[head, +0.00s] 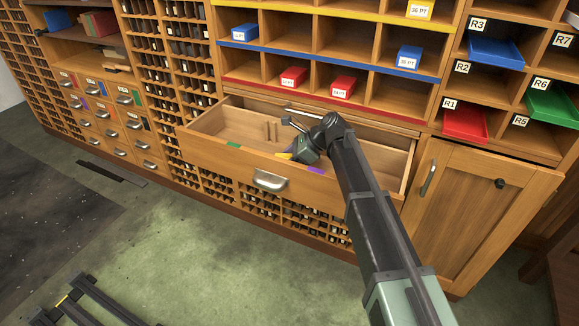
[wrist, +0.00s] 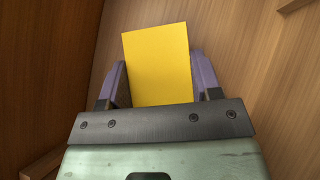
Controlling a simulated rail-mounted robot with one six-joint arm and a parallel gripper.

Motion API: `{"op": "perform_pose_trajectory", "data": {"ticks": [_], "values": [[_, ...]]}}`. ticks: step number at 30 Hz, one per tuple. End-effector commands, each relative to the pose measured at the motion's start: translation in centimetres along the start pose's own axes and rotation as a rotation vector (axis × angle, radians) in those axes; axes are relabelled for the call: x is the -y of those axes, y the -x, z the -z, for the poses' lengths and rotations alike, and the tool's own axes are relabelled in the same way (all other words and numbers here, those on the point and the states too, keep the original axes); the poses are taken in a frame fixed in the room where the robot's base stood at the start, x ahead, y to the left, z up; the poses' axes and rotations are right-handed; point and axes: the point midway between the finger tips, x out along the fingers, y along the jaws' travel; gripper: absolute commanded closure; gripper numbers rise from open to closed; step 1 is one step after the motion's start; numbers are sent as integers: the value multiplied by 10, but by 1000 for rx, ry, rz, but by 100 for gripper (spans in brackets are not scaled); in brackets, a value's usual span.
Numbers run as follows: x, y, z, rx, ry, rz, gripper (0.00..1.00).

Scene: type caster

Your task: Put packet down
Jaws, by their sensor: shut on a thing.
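A plain yellow packet (wrist: 157,62) stands up between the two purple fingers of my gripper (wrist: 155,78) in the wrist view. My gripper is shut on it. In the head view my gripper (head: 302,148) is tilted down into the open wooden drawer (head: 225,122), around its middle. In the wrist view, wooden surfaces surround the packet. I cannot tell whether the packet touches the drawer floor.
The drawer front carries a green mark (head: 233,145), a purple mark (head: 316,170) and a metal handle (head: 270,181). A low divider stands inside the drawer. Above are shelves with red boxes (head: 343,86) and blue boxes (head: 409,57). A closed cupboard door (head: 470,215) is at right.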

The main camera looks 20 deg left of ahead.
Motion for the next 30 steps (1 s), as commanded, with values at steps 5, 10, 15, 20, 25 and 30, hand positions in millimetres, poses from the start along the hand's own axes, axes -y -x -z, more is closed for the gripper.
{"op": "perform_pose_trajectory", "data": {"ticks": [5, 10, 15, 20, 25, 30], "values": [[0, -1, 1, 1, 0, 0, 95], [0, -1, 1, 0, 0, 0, 23], [0, -1, 1, 0, 0, 0, 16], [0, 1, -1, 0, 0, 0, 16], [0, 30, -6, 0, -3, 2, 16], [0, 78, -9, 0, -3, 2, 16]]}}
